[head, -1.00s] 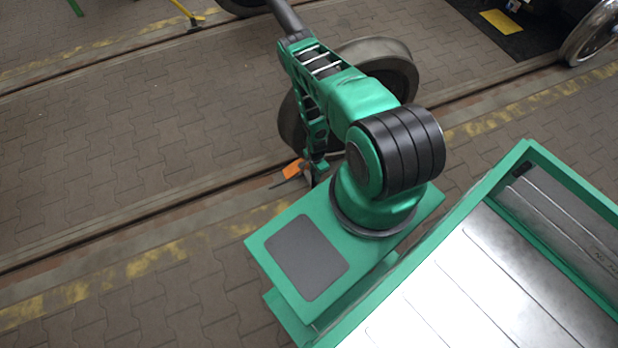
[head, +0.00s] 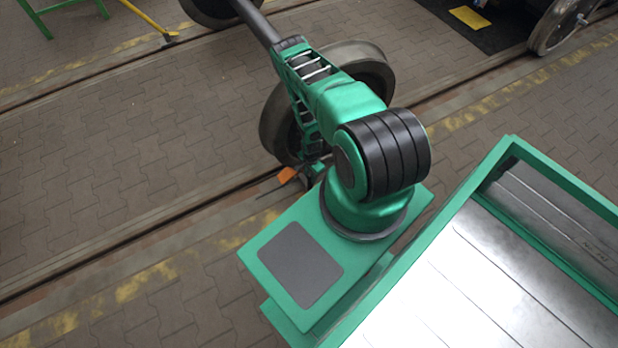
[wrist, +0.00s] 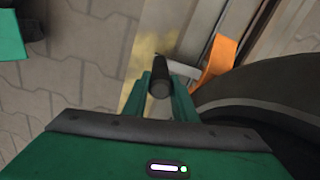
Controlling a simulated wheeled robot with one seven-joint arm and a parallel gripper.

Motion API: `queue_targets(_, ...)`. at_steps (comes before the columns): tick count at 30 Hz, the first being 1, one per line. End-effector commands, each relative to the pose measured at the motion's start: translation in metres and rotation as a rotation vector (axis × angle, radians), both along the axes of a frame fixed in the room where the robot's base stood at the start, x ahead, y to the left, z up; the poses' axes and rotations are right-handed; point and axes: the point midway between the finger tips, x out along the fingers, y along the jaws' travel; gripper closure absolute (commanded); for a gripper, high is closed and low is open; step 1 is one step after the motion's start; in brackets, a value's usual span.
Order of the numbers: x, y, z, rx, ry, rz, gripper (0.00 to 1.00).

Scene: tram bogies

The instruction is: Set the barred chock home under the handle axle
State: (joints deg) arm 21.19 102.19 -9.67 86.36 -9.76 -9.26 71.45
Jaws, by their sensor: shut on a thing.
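The orange chock (head: 288,174) is low by the near rail, at the near foot of a large dark wheel (head: 272,122). A thin dark bar sticks out to its left. It also shows in the wrist view (wrist: 218,60), close beside the dark tyre (wrist: 265,100); whether they touch cannot be told. My gripper (head: 312,178) is low, just right of the chock and mostly hidden by my arm. In the wrist view my gripper (wrist: 163,92) is shut on a dark round grip, apparently the chock's. The wheelset's axle (head: 258,22) runs to a second wheel at the top; its identifying mark is not visible.
The near rail (head: 130,232) passes under the wheel, with a worn yellow line beside it. A yellow-handled tool (head: 150,18) and a green stand (head: 65,8) are at the top left. Another wheel (head: 556,25) is at the top right. The paving left of the wheel is clear.

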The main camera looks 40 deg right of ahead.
Motion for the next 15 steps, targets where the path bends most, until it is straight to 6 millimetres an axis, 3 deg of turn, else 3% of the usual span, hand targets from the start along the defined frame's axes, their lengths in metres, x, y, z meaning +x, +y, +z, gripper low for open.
queue_targets(1,0.0008,0.0006,0.0001,0.0,-0.001,0.001,0.68)
queue_targets(3,0.0008,0.001,0.0001,0.0,-0.001,0.001,0.53)
queue_targets(15,0.0015,0.001,0.0056,0.001,-0.002,0.0,0.53)
